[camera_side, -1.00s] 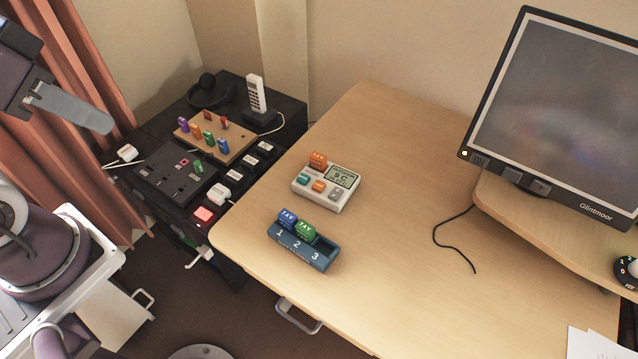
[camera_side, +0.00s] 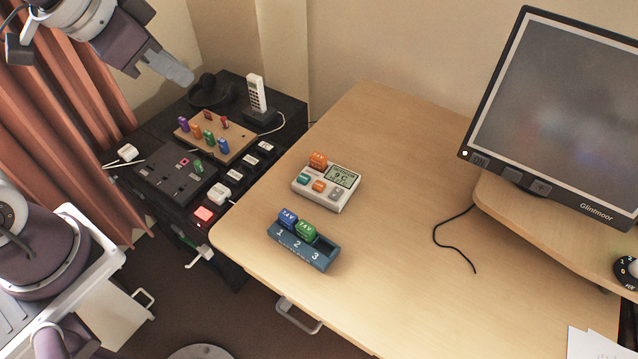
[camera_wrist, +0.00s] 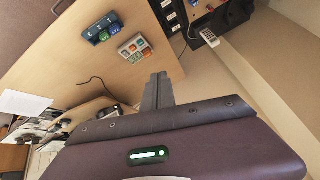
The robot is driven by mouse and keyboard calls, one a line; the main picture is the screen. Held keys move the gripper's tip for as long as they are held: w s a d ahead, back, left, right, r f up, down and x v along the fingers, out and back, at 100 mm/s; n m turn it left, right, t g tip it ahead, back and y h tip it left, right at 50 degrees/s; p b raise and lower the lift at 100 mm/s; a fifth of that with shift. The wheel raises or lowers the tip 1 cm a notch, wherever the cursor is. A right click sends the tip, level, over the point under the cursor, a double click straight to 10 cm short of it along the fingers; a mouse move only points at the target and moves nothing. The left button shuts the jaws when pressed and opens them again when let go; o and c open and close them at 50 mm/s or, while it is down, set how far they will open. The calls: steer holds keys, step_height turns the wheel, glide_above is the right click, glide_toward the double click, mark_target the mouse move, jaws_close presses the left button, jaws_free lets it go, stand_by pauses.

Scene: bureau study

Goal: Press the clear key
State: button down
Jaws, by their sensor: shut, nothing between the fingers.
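A white device (camera_side: 325,202) lies on the desk, with a lit display (camera_side: 342,176), a teal key (camera_side: 304,179), an orange key (camera_side: 319,185) and grey keys (camera_side: 336,194). An orange block (camera_side: 318,160) stands at its back left. The key labels are too small to read, so I cannot tell which is clear. The device also shows in the wrist view (camera_wrist: 134,47). My gripper (camera_side: 182,76) is shut and empty, high at the upper left of the side view, well away from the device. Its fingertips also show in the wrist view (camera_wrist: 158,80).
A blue numbered tray (camera_side: 303,252) with a blue and a green block is in front of the device. A black cabinet at left carries a pegboard (camera_side: 232,146), switches and a cordless phone (camera_side: 257,95). A monitor (camera_side: 555,110) stands right. The desk between is clear.

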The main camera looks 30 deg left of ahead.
steer(key=w+d+f+m, duration=0.1)
steer(key=w+f+m, duration=0.25)
steer(key=w, duration=0.45)
steer(key=m+t+h, duration=0.2)
steer(key=m+h, duration=0.2)
steer(key=m, duration=0.3)
glide_above(315, 186)
step_height(315, 186, down, 21)
steer(key=shift+d+f, duration=0.1)
steer(key=shift+f, duration=0.2)
steer(key=shift+f, duration=0.1)
steer(key=shift+f, duration=4.3)
steer(key=shift+f, duration=0.1)
steer(key=shift+f, duration=0.3)
